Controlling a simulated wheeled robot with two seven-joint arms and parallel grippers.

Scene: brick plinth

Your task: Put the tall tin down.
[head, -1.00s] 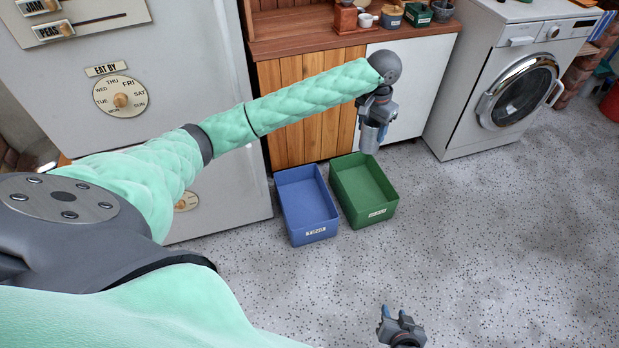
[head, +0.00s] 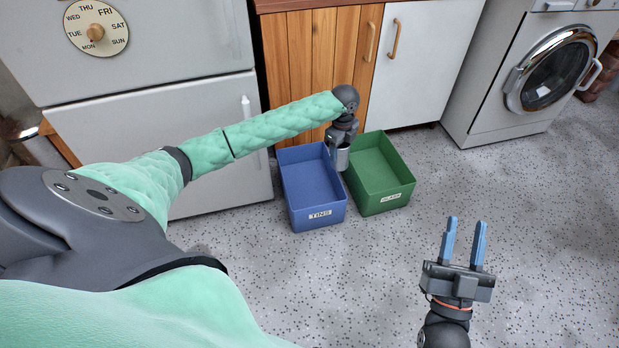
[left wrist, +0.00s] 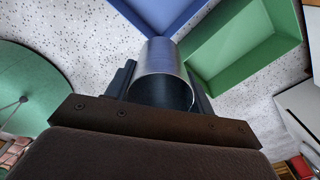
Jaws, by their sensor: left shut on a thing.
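My left gripper (head: 342,146) is shut on the tall tin (head: 342,160), a plain silver cylinder. In the head view it holds the tin over the neighbouring walls of the blue bin labelled TINS (head: 312,219) and the green bin labelled GLASS (head: 385,203). In the left wrist view the tin (left wrist: 163,72) sits between the fingers, with its open end facing the camera. The blue bin (left wrist: 160,14) and green bin (left wrist: 240,50) lie beyond it. How high the tin hangs is hard to tell. My right gripper (head: 464,243) is open and empty at lower right.
Both bins look empty and stand side by side on the speckled floor (head: 300,270). Behind them are a wooden cabinet (head: 308,60) with a white door (head: 425,60), a fridge (head: 150,110) at left and a washing machine (head: 530,80) at right. The floor right of the bins is clear.

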